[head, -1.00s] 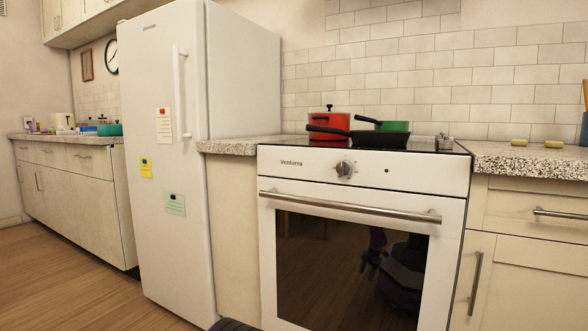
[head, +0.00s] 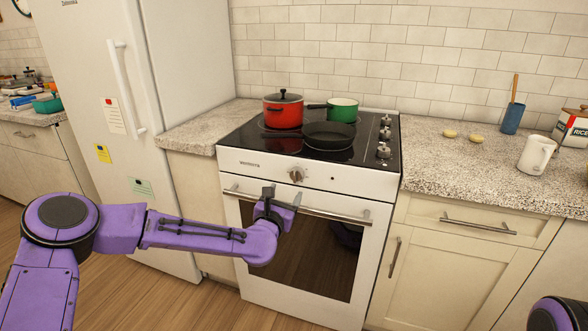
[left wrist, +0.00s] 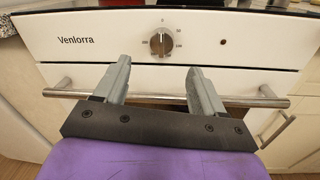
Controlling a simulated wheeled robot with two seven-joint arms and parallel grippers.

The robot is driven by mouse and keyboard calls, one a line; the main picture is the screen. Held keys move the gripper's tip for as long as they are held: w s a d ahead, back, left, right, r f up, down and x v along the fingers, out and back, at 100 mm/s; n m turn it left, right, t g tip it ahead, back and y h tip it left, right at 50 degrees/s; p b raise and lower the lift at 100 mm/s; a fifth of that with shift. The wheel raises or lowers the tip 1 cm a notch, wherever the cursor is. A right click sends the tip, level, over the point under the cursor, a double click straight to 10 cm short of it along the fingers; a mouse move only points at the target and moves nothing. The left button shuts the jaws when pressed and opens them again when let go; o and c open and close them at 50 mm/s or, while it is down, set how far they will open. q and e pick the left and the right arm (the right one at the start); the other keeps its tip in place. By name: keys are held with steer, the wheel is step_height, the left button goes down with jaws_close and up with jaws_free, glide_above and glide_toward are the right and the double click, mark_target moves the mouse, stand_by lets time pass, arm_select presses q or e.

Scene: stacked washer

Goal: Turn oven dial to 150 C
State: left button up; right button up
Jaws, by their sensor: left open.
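The oven dial (head: 296,175) is a round metal knob in the middle of the white front panel below the cooktop. In the left wrist view the dial (left wrist: 160,43) has printed marks around it, including 0 at the top and 50 at upper right. My left gripper (head: 284,198) is in front of the oven just below the dial. In the left wrist view its two grey fingers (left wrist: 154,78) are open and empty, pointing at the panel, with the dial beyond and between them, apart from both. Only a purple part of my right arm shows at the lower right.
The oven door handle (head: 300,208) runs across below the panel, close to my left gripper. A red pot (head: 283,112), a black pan (head: 328,136) and a green pan (head: 342,109) stand on the cooktop. More knobs (head: 384,135) line its right side.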

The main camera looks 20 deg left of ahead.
mark_target(295, 179)
arm_select(q)
steer(key=w, duration=0.9)
steer(key=shift+w+f+p, duration=0.15)
steer(key=shift+f+p, duration=0.05)
steer(key=shift+p, duration=0.2)
steer(key=c, duration=1.1)
